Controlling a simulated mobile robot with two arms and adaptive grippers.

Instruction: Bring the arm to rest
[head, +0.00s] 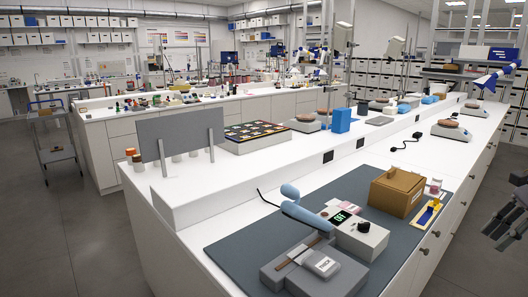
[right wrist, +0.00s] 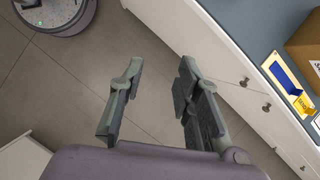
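My right gripper (head: 494,232) is at the right edge of the head view, beside the bench and out over the floor. In the right wrist view the right gripper (right wrist: 159,72) has its two fingers apart, with nothing between them but the grey floor behind. My left gripper is in neither view.
The white bench (head: 424,262) with drawers stands left of the right gripper. On its grey mat (head: 240,240) are a cardboard box (head: 396,192), a yellow-and-blue tray (head: 428,212) and a device reading OFF (head: 357,236). A round grey base (right wrist: 58,12) stands on the floor.

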